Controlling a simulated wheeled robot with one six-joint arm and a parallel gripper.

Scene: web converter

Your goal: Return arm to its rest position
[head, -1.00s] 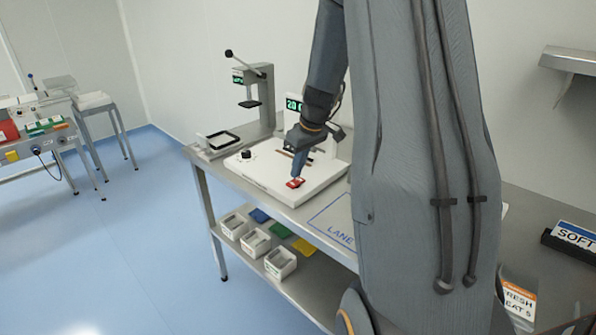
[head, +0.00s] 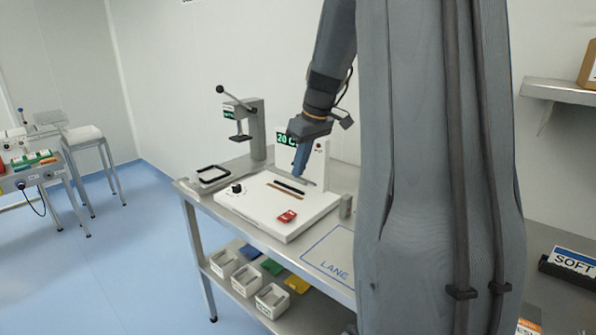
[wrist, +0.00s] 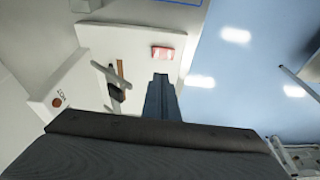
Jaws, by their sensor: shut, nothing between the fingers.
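My gripper (head: 298,168) hangs from my arm above the back part of a white bench device (head: 250,208) in the head view. Its fingers are together with nothing between them; in the wrist view the shut fingers (wrist: 161,95) point over the white device. My arm hides part of the bench on the right.
A lever press (head: 248,125) and a black-rimmed tray (head: 213,174) stand at the bench's left end. White bins (head: 271,299) sit on the lower shelf. The marked lane area (head: 330,262) is bare.

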